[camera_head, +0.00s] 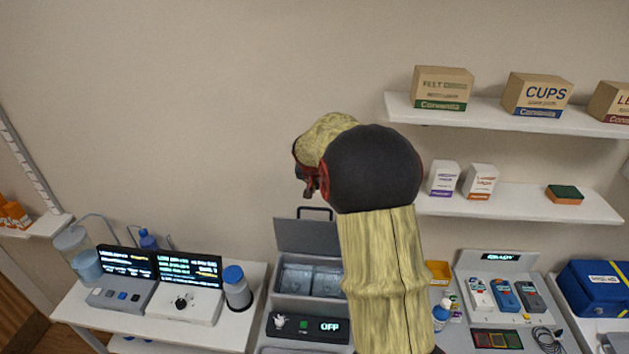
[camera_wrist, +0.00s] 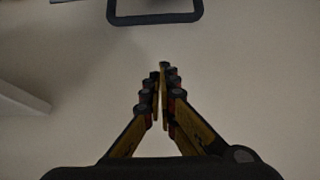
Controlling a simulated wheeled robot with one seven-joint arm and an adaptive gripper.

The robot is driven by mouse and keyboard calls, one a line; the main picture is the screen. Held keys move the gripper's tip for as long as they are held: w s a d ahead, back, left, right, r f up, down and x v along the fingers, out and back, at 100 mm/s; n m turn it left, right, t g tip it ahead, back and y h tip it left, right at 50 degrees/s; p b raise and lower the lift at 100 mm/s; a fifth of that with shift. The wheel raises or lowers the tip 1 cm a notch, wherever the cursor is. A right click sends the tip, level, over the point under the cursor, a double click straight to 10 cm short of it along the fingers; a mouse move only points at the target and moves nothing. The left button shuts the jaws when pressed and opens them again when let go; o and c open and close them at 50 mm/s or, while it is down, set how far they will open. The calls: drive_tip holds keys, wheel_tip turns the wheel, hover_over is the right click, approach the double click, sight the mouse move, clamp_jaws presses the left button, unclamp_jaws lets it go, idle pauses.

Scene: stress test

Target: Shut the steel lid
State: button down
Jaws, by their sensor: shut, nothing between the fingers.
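The steel lid (camera_head: 306,238) is a grey panel standing open, nearly upright, at the back of a grey appliance (camera_head: 284,304). Its black loop handle (camera_head: 315,211) sticks up from the top edge. A dark loop that looks like this handle (camera_wrist: 155,19) shows at the top of the wrist view. My gripper (camera_wrist: 162,72) is shut and empty, its fingertips apart from the loop in the picture. In the head view my arm covers the lid's right side, and the fingertips cannot be made out clearly.
The appliance's open basin holds clear bins (camera_head: 311,279), and its front display (camera_head: 331,326) reads OFF. A blue-capped canister (camera_head: 237,290) and screens (camera_head: 190,270) stand to the left. Shelves (camera_head: 515,117) with boxes hang at right. The wall above the lid is bare.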

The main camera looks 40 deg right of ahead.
drive_tip(key=f, duration=0.1)
drive_tip(key=s+a+f, duration=0.1)
drive_tip(key=f+p, duration=0.1)
drive_tip(key=shift+s+a+f, duration=0.2)
drive_tip(key=shift+a+f, duration=0.15)
drive_tip(key=shift+f, duration=0.05)
drive_tip(key=shift+f+b, duration=0.1)
drive_tip(key=shift+b, duration=0.45)
